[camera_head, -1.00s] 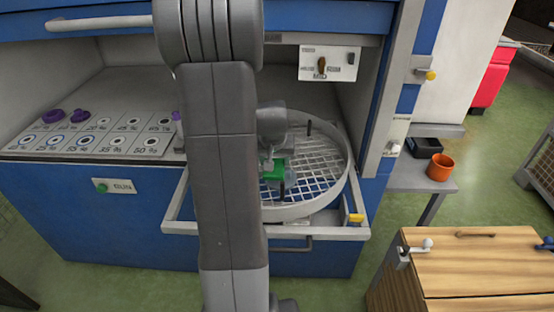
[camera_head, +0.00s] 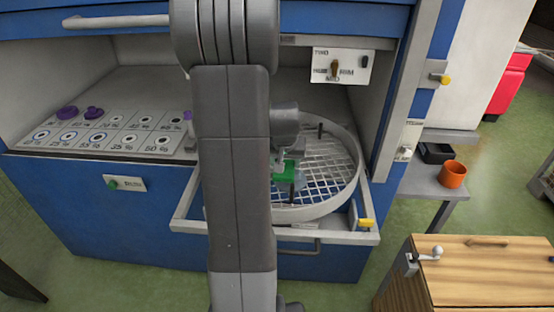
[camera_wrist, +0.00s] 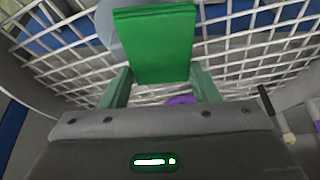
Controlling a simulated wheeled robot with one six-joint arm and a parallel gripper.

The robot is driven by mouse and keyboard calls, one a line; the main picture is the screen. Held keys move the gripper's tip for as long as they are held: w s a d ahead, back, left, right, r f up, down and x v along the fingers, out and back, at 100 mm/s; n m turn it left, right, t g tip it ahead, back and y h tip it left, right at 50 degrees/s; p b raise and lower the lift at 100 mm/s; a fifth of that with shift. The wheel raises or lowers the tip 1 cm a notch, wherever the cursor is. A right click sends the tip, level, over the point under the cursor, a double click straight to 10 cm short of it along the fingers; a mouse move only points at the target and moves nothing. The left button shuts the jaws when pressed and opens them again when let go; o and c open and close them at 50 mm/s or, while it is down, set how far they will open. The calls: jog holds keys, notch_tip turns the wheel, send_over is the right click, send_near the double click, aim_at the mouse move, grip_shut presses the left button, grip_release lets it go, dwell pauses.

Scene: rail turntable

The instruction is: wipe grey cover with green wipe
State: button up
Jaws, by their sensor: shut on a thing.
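The green wipe (camera_wrist: 155,42) is a flat rectangular pad between my gripper's fingers (camera_wrist: 160,88) in the wrist view. In the head view the wipe (camera_head: 286,170) shows beside my arm, over the left part of the round wire basket. My gripper is shut on it. A rounded blue-grey thing, perhaps the grey cover (camera_wrist: 110,28), lies partly hidden behind the wipe in the wrist view. I cannot tell whether the wipe touches it.
The white-rimmed wire basket (camera_head: 352,182) sits in a pulled-out frame (camera_head: 190,212) in the blue cabinet. Its wall surrounds my gripper. A purple ring (camera_wrist: 180,100) shows below the wipe. A panel (camera_head: 70,147) with purple rings lies left; an orange cup (camera_head: 452,174) stands right.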

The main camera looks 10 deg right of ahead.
jog(key=shift+s+d, duration=0.1)
jog(key=shift+d, duration=0.55)
jog(key=shift+w+a+f+b, duration=0.15)
jog(key=shift+a+b, duration=0.25)
jog(key=shift+a, duration=0.9)
jog(key=shift+w+a+f+b, duration=0.15)
jog(key=shift+a+b, duration=0.25)
jog(key=shift+a, duration=0.85)
jog(key=shift+r, duration=0.1)
notch_tip(320, 180, up, 8)
jog(key=p, duration=0.5)
jog(key=shift+p, duration=0.35)
